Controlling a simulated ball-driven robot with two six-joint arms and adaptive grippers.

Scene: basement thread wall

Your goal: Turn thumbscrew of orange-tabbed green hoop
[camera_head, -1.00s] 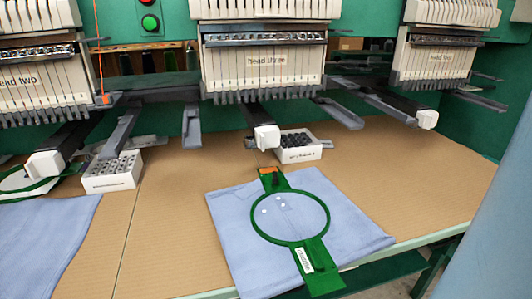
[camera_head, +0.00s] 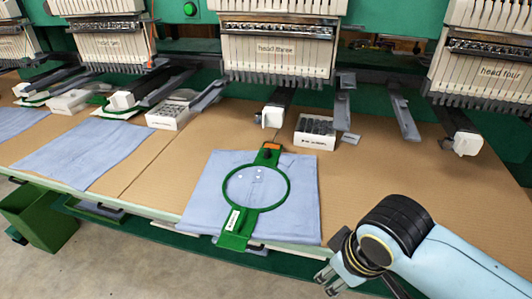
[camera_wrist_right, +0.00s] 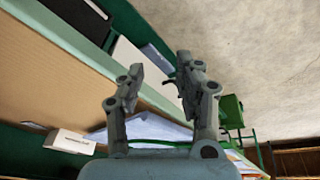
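The green hoop (camera_head: 257,211) lies on a blue cloth (camera_head: 203,206) on the table in the head view. An orange tab (camera_head: 271,147) sits at its far end, by a dark green bracket. The thumbscrew is too small to make out. My right gripper (camera_head: 326,282) is at the table's front edge, right of and nearer than the hoop, and touches nothing that I can see. In the right wrist view its two fingers (camera_wrist_right: 150,83) are apart with nothing between them. My left gripper is not in view.
White boxes of dark parts (camera_head: 314,133) stand behind the hoop under the machine heads. The head named "head three" (camera_head: 275,52) hangs beyond it. A second blue cloth (camera_head: 82,150) lies to the left. Brown table surface right of the hoop is clear.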

